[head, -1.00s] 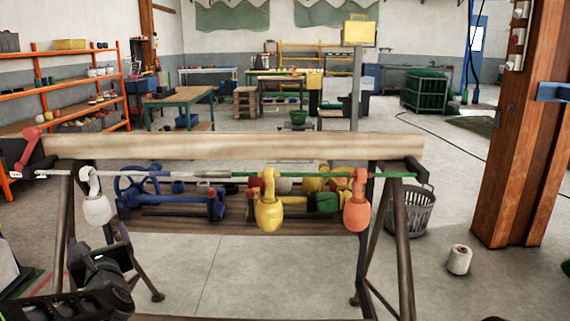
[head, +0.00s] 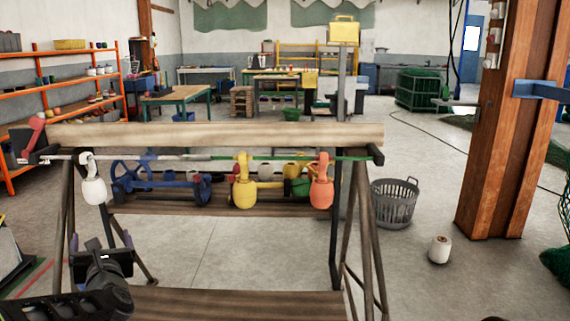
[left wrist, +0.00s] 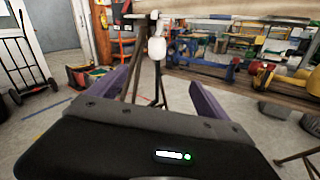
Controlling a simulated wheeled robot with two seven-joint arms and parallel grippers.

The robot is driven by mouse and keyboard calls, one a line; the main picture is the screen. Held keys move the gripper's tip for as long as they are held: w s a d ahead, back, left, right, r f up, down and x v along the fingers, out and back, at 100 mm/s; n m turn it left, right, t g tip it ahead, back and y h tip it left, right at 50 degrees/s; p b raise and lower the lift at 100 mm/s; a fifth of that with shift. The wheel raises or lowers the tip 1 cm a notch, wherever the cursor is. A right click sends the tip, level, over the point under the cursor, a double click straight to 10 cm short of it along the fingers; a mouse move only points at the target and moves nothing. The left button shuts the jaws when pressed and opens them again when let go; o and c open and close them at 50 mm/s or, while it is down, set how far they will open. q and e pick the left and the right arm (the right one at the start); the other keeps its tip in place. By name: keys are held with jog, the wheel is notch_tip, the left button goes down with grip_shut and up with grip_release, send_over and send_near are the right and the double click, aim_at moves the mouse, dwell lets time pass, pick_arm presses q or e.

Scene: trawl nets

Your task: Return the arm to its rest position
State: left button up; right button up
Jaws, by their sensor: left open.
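My left gripper (head: 100,240) is at the lower left in the head view, in front of the wooden trestle. Its two purple fingers stand apart with nothing between them; they also show in the left wrist view (left wrist: 165,80). A white float (head: 94,192) hangs from the rope above and behind the gripper, apart from it. A yellow float (head: 244,194) and an orange float (head: 321,194) hang further right along the rope (head: 205,158). My right gripper is not in view.
The trestle's beam (head: 215,134) spans the left and middle, with a low shelf (head: 260,304) in front. A grey basket (head: 396,203) and a white spool (head: 440,249) are on the floor at the right, near a wooden post (head: 503,130). Floor between them is clear.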

pick_arm(q)
jog(key=d+f+m+g+h, duration=0.1)
jog(key=d+f+m+h, duration=0.2)
jog(key=d+f+m, duration=0.5)
jog(key=d+f+m+g+h, duration=0.1)
jog(key=d+f+m+h, duration=0.3)
jog(key=f+m, duration=0.75)
jog(key=s+d+f+m+g+h, duration=0.25)
jog(key=s+d+f+m, duration=0.4)
jog(key=f, duration=0.35)
jog(key=s+d+f+m+g+h, duration=0.2)
jog(key=s+d+f+m+g, duration=0.1)
jog(key=s+d+f+m, duration=0.45)
jog(key=s+d+f+m+g+h, duration=0.1)
jog(key=s+d+f+m+g, duration=0.1)
jog(key=s+d+f, duration=0.4)
jog(key=s+d+f+m+g+h, duration=0.1)
jog(key=s+f+m+g, duration=0.15)
jog(key=s, duration=0.55)
jog(key=s+d+f+m+g, duration=0.1)
jog(key=s+d+f+g, duration=0.3)
jog(key=s, duration=0.3)
notch_tip(320, 180, up, 12)
jog(key=t+p, duration=0.1)
jog(key=p, duration=1.2)
jog(key=shift+w+a+r+t, duration=0.15)
jog(key=shift+w+t, duration=0.25)
